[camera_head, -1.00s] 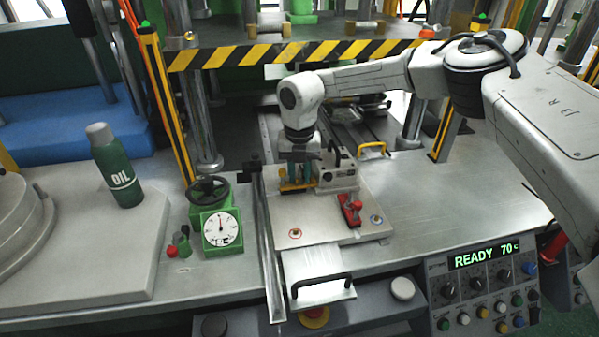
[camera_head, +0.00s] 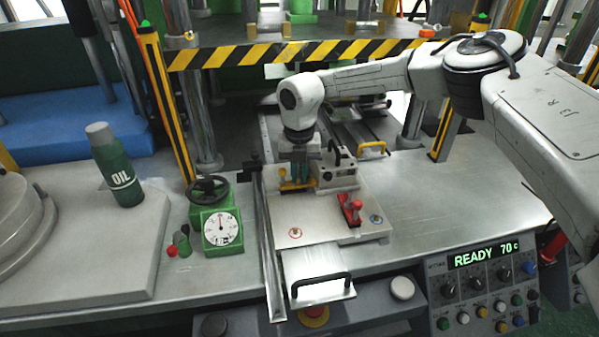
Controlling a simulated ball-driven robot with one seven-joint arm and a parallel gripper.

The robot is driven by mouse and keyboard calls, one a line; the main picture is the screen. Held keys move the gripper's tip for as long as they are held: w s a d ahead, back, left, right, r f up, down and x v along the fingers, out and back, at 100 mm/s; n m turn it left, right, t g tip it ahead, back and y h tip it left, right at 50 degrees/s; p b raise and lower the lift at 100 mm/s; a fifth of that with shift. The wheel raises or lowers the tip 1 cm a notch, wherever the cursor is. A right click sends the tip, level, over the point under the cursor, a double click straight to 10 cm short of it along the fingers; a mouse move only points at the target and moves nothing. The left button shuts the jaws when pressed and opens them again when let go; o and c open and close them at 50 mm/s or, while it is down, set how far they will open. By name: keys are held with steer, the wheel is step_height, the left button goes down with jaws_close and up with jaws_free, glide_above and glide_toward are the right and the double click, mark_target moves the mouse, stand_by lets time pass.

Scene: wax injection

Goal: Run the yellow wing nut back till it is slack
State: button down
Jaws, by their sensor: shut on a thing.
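The yellow wing nut (camera_head: 296,185) shows low at the left side of the metal mould block (camera_head: 338,178), on the tooling plate. My gripper (camera_head: 297,178) points straight down over it, with its teal fingers at the nut. The fingers are shut on the wing nut, and they hide part of it. The nut's thread and how tight it sits cannot be seen.
A red toggle clamp (camera_head: 350,209) stands on the plate (camera_head: 320,230) just right of the nut. A green gauge with a handwheel (camera_head: 220,229) stands to the left. A striped bar (camera_head: 290,53) crosses behind.

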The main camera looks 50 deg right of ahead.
steer(key=shift+r, duration=0.1)
steer(key=n+p, duration=0.1)
steer(key=n, duration=0.3)
steer(key=shift+p, duration=0.35)
steer(key=n+p, duration=0.1)
steer(key=n, duration=0.7)
steer(key=shift+p, duration=0.3)
steer(key=n, duration=0.4)
steer(key=shift+n, duration=0.3)
steer(key=n, duration=0.4)
steer(key=shift+n, duration=0.3)
steer(key=n+b, duration=0.1)
steer(key=n, duration=0.3)
steer(key=shift+n, duration=0.3)
steer(key=n, duration=0.4)
steer(key=shift+b, duration=0.35)
steer(key=shift+d+n, duration=0.1)
steer(key=shift+n, duration=2)
